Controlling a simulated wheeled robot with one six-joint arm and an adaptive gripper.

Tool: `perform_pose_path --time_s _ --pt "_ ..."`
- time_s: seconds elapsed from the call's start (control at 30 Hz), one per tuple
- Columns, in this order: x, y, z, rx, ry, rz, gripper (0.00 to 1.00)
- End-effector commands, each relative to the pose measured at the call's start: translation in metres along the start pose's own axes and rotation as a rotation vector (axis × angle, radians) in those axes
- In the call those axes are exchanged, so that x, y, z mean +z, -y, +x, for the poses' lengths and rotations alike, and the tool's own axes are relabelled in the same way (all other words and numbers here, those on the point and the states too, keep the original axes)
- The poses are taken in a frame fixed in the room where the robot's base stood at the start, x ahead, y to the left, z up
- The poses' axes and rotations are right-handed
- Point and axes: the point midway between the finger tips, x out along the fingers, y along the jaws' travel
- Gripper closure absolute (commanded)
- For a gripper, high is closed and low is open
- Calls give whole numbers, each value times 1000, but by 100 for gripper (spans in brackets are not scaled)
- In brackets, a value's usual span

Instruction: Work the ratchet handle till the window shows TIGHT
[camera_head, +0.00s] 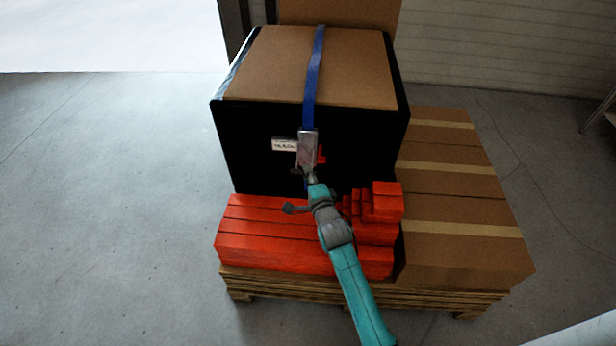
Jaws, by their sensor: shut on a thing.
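A blue strap (314,70) runs over the top of a large box with black sides and a brown top (270,65) and down its front. A grey metal ratchet with its handle (308,143) sits on the strap at the front face, with a small red part beside it on the right. A small white window (284,144) is just left of the ratchet; its dark lettering is too small to read. My gripper (307,171) is at the lower end of the ratchet, shut on its handle. My gripper and wrist partly hide the strap below.
Red stepped blocks (270,240) lie in front of the box, under my arm. Brown taped cartons (455,200) stand to the right. All rest on a wooden pallet (290,287). The grey floor at left is clear; a shelf edge (600,112) shows at far right.

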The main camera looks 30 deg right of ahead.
Motion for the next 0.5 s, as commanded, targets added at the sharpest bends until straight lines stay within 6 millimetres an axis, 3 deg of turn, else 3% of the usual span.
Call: perform_pose_path --time_s 0.03,0.43,0.47,0.5 --pt "-3 7 2 -11 -5 -1 100" --pt "-4 6 1 -7 -6 -1 100" --pt "-4 6 1 -7 -6 -1 76" --pt "-4 5 1 -7 -7 -1 66"
